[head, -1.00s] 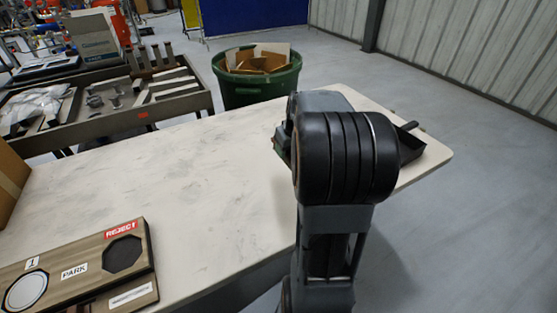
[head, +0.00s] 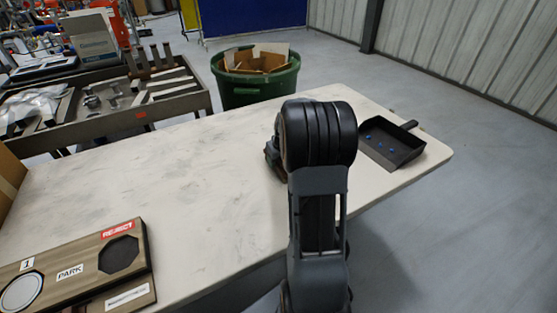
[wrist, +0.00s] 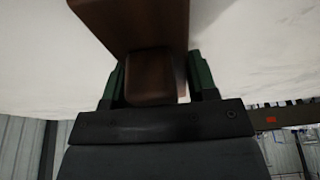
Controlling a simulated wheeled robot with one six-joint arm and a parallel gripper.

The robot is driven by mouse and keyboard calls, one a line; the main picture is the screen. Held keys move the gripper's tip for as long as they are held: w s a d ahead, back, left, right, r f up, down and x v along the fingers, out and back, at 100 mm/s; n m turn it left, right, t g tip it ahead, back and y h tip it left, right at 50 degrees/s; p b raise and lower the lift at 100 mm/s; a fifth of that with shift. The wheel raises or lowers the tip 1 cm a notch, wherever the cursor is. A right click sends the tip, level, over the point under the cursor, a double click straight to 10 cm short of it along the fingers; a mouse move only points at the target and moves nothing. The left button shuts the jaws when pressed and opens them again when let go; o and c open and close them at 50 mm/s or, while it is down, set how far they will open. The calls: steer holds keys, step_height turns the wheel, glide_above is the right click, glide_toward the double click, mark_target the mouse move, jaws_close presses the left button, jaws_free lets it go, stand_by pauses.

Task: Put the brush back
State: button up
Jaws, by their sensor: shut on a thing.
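My gripper (wrist: 152,82) is shut on a brown wooden piece, seemingly the brush (wrist: 138,25), with one green finger on each side. The brush runs up out of the top of the wrist view, and its bristles do not show. In the head view my arm hides the gripper and most or all of the brush. A black dustpan (head: 408,151) lies at the right end of the table, with several small blue bits in it.
The pale table (head: 190,175) is mostly bare. A wooden board (head: 65,270) marked PARK and REJECT lies at the front left. A green bin (head: 255,88) and a cart of metal parts (head: 120,125) stand behind the table.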

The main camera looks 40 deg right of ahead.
steer(key=shift+f, duration=0.15)
steer(key=o, duration=0.8)
steer(key=shift+r, duration=0.6)
steer(key=p+v, duration=0.1)
steer(key=v, duration=0.9)
steer(key=shift+s+a+r, duration=0.1)
steer(key=shift+s+r, duration=0.1)
steer(key=shift+n, duration=0.7)
steer(key=s+a, duration=0.4)
steer(key=a, duration=0.3)
steer(key=s+a, duration=0.5)
steer(key=a, duration=0.3)
steer(key=s+a+f, duration=0.1)
steer(key=s+a, duration=0.4)
steer(key=a, duration=0.2)
steer(key=shift+s+a+p, duration=0.15)
steer(key=shift+a+p, duration=0.15)
steer(key=shift+a, duration=0.1)
